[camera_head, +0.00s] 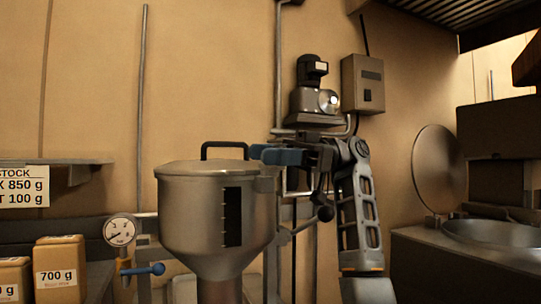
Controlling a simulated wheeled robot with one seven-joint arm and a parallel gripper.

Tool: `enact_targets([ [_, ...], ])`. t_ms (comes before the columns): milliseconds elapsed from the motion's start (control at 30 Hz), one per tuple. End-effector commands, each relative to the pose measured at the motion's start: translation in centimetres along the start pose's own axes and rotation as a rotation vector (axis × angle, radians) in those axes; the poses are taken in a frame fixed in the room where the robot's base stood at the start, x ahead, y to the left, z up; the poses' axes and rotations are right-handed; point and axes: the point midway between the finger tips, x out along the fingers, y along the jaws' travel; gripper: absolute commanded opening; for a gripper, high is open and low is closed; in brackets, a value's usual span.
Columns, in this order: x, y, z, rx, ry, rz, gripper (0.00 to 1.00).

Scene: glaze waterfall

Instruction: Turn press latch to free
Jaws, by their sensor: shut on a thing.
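My gripper (318,156) is at the end of my arm, just right of the steel hopper's upper rim. Its dark jaws are at the right end of a blue bar (284,157) and appear shut on it. The bar reaches left to the hopper's lid edge. The exact contact is small and dark. A dark lever with a black ball knob (325,213) hangs just below my gripper. I cannot tell for sure which part is the press latch, or its setting.
The steel hopper (201,211) with a black-handled lid stands left of my gripper. A gauge (119,231) and blue valve handle (157,268) sit lower left. A motor unit (312,92) and wall box (363,84) are above. A round basin (495,234) is at right.

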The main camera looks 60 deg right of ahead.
Motion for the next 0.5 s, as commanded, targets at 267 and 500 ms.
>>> enact_targets([
  [267, 0.1, -0.07, 0.39, 0.004, -0.006, -0.005, 0.37],
  [500, 0.07, -0.03, 0.22, 0.002, -0.003, -0.002, 0.6],
])
